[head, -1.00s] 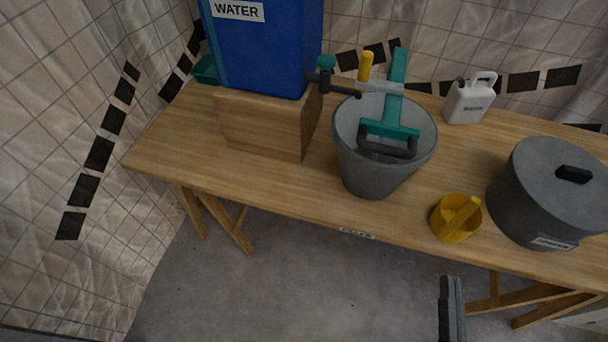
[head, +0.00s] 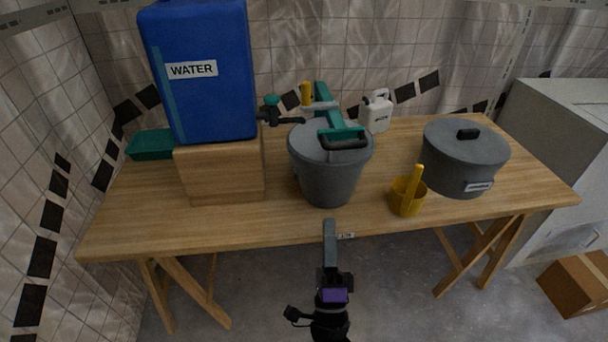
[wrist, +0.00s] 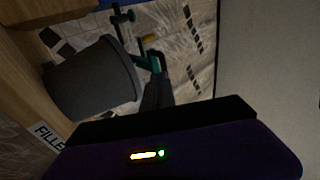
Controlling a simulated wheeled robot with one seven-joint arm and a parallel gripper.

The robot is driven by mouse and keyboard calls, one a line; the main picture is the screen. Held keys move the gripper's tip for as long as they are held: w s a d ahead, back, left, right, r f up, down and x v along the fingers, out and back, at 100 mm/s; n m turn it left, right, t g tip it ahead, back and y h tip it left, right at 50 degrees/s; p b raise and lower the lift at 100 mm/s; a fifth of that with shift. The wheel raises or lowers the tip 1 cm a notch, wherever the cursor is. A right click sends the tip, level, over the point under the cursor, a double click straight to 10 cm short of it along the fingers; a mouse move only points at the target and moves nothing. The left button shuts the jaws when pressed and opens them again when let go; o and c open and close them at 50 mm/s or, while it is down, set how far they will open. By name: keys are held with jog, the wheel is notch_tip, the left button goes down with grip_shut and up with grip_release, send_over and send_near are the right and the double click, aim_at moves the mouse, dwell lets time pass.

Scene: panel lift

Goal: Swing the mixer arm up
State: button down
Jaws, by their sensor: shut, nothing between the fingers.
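The mixer arm (head: 328,108) is green with a dark grey handle (head: 345,143) at its near end. It lies lowered across the grey bucket (head: 328,178), which stands on the wooden table. A yellow-topped lever (head: 307,95) stands near the arm's rear. My gripper (head: 329,228) is shut and empty, in front of the table's front edge and below the bucket, apart from the handle. In the wrist view, the bucket (wrist: 92,82) and the green arm (wrist: 146,58) show tilted on their side, with my dark gripper (wrist: 156,92) beside them.
A blue water tank (head: 205,100) on a wooden block and a black tap with a green knob stand left of the bucket. The table front (head: 270,230) is clear.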

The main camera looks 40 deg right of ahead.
jog(key=shift+s+r+m, duration=0.1)
jog(key=shift+s+m, duration=0.05)
jog(key=shift+m, duration=0.15)
jog(key=p, duration=0.3)
send_near(329, 139)
jog(key=r, duration=0.4)
jog(key=shift+w+r, duration=0.2)
jog(key=shift+w, duration=0.15)
jog(key=shift+r, duration=0.1)
